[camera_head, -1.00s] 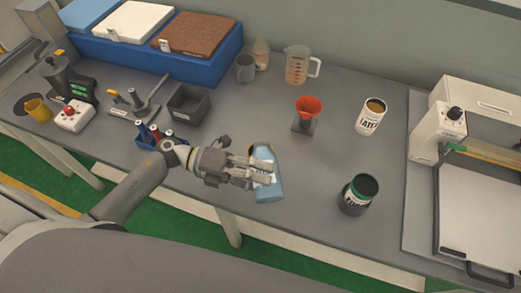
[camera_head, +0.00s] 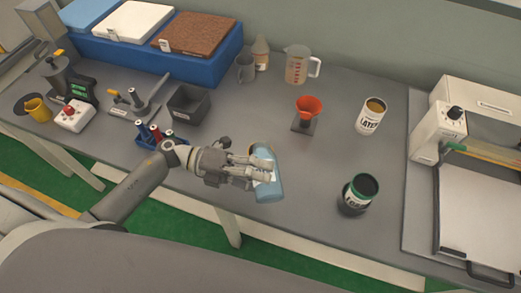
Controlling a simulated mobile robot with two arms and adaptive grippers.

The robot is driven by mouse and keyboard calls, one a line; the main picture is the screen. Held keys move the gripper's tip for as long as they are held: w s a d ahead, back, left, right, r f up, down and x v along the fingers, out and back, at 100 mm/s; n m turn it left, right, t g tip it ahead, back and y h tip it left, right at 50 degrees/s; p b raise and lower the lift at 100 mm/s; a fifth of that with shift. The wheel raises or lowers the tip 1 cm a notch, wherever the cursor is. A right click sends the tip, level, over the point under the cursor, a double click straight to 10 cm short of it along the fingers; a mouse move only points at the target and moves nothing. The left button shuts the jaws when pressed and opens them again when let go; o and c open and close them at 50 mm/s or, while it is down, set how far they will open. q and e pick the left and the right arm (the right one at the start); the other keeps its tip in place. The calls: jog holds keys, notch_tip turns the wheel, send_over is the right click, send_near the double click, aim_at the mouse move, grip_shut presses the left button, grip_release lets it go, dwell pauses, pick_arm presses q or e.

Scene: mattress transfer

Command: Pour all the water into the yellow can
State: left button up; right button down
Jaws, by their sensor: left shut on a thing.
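A white can labelled LATEX (camera_head: 370,118), with a yellowish top, stands right of centre. A dark can with a green rim (camera_head: 359,194) stands to the right of the gripper. My right gripper is not in view.
A red funnel on a stand (camera_head: 308,110) stands behind the held can. A clear measuring jug (camera_head: 298,64), grey mug (camera_head: 245,68) and bottle (camera_head: 261,53) are at the back. A blue rack (camera_head: 150,137) and dark bin (camera_head: 188,105) sit left. Clear table lies around the dark can.

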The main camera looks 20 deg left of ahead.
pick_arm(q)
jog(key=shift+n, duration=0.3)
dwell(0.6)
jog(key=shift+w+a+r+n+h+p, duration=0.15)
jog(key=shift+w+r+n+h+p, duration=0.15)
jog(key=shift+r+n+h+p, duration=0.35)
dwell(2.0)
jog(key=shift+n, duration=0.25)
